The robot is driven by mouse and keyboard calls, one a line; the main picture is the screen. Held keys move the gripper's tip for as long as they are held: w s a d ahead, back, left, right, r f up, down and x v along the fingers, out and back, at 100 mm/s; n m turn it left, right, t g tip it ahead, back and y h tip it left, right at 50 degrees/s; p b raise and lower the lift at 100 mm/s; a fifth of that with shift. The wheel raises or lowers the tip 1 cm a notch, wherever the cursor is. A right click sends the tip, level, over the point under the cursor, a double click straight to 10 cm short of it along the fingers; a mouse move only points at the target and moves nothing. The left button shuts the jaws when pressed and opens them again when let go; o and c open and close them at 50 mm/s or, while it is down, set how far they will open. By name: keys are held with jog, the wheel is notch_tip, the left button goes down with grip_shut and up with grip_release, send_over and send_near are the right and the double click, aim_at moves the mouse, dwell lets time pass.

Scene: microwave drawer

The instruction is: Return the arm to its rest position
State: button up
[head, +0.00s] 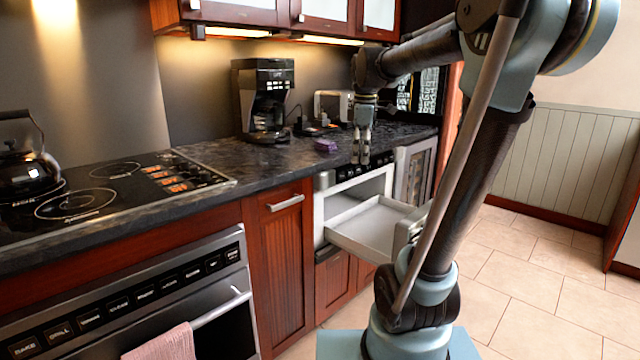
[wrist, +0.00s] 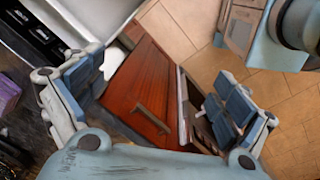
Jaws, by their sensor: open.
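My gripper (head: 361,146) hangs from the raised arm in the head view, fingers pointing down, just in front of the counter edge and above the pulled-out microwave drawer (head: 375,226). The drawer is white inside and looks empty. In the wrist view my gripper (wrist: 160,105) has its two blue finger pads wide apart, with nothing between them. Beyond the fingers in that view are a red-brown wooden cabinet front (wrist: 140,85) with a handle and the floor tiles.
A small purple block (head: 326,145) lies on the dark counter (head: 225,152), near a coffee maker (head: 264,100). A kettle (head: 25,170) stands on the stove at the left. The open drawer juts out over the floor. Tiled floor (head: 530,270) at the right is clear.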

jog(key=s+d+f+m, duration=0.3)
jog(key=s+f+m, duration=0.5)
jog(key=s+f, duration=0.3)
jog(key=s+d+f+m+t, duration=0.1)
jog(key=s+d+f+m, duration=0.2)
jog(key=s+f+m, duration=0.4)
jog(key=s+f, duration=0.5)
jog(key=shift+d+f+m, duration=0.25)
jog(key=shift+m, duration=0.15)
jog(key=shift+s, duration=0.1)
